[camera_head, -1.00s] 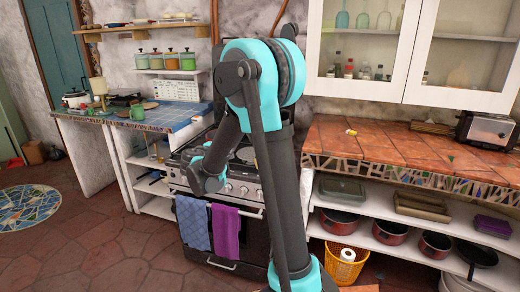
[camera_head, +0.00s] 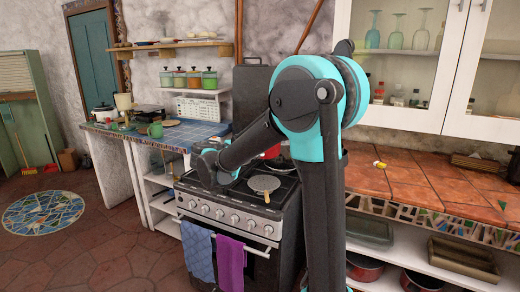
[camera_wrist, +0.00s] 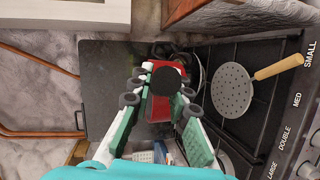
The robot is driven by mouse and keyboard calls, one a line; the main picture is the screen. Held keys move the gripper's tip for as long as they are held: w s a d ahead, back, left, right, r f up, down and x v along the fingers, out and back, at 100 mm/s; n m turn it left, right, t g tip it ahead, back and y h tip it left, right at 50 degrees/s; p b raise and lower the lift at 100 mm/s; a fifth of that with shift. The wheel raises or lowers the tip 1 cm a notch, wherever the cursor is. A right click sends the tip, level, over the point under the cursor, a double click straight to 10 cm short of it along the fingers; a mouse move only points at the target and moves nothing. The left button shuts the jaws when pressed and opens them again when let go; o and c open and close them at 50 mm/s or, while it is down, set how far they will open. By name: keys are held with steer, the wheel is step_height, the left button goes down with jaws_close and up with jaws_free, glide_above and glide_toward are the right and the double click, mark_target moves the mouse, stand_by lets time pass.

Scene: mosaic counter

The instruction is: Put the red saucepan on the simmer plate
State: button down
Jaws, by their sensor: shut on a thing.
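The red saucepan (camera_wrist: 159,108) is between my gripper's fingers in the wrist view, with a round black part facing the camera. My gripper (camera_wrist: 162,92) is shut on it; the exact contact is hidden. In the head view a bit of the red saucepan (camera_head: 272,151) shows behind my arm, over the back of the stove. I cannot tell whether it touches the stove. The simmer plate (camera_wrist: 232,90), a perforated grey disc with a wooden handle, lies flat on the stove, right of the saucepan in the wrist view. It also shows in the head view (camera_head: 264,184).
The black stove (camera_head: 240,212) has knobs and two towels in front. A dark upright panel (camera_wrist: 108,85) stands behind it. The blue-tiled counter (camera_head: 180,133) is left and the terracotta counter (camera_head: 420,180) right. A wall cabinet (camera_head: 440,65) hangs above.

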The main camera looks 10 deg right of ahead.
step_height(320, 180, down, 15)
steer(key=c, duration=1.4)
jaws_free()
steer(key=shift+c, duration=0.2)
steer(key=v, duration=1.2)
